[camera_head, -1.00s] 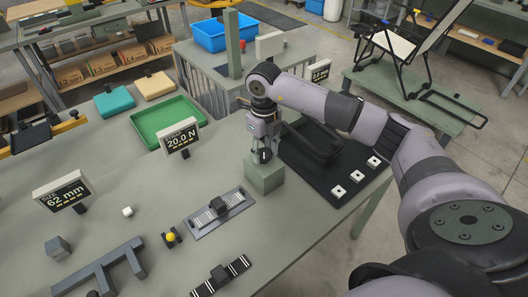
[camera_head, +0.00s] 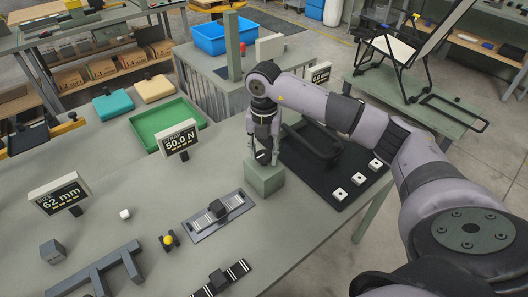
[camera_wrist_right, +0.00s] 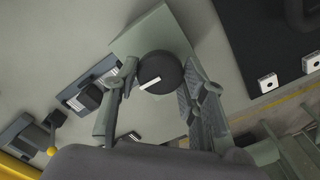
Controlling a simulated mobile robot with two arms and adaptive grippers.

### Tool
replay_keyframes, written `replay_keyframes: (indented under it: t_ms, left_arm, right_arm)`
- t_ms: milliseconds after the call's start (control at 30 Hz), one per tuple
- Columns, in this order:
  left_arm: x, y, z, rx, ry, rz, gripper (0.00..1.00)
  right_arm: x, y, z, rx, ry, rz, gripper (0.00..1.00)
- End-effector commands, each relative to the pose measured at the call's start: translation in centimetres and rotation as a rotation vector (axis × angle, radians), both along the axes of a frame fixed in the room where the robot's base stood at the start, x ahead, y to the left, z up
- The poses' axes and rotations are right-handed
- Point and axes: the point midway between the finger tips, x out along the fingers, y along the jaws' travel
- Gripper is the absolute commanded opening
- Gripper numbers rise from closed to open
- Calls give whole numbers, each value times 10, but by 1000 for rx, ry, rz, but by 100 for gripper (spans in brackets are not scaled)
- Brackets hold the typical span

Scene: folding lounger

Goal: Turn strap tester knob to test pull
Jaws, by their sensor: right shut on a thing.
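The strap tester knob is a round black knob with a white pointer line (camera_wrist_right: 160,72), on top of a grey-green block (camera_head: 265,180). In the head view the knob (camera_head: 263,156) is partly hidden by my right gripper (camera_head: 264,152). My right gripper comes down from above with its fingers on either side of the knob and is shut on it; it also shows in the right wrist view (camera_wrist_right: 155,82). The strap display (camera_head: 180,142) reads 50.0 N. My left gripper is not in view.
A green tray (camera_head: 168,124) lies behind the display. A slide gauge (camera_head: 217,214) and a 62 mm display (camera_head: 61,193) stand on the table to the left. A black mat (camera_head: 330,180) with several white pieces lies right of the block.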

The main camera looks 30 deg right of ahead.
Motion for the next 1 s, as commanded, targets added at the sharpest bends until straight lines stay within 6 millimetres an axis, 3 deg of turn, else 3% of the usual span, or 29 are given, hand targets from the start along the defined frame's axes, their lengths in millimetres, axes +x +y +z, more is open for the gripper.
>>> replay_keyframes:
  t_ms: [500, 1000]
  left_arm:
    - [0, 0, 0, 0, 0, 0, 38]
    - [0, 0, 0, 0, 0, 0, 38]
  right_arm:
    - [1, -1, 2, -2, -4, -389, 11]
    - [1, -1, 2, -1, -5, -495, 11]
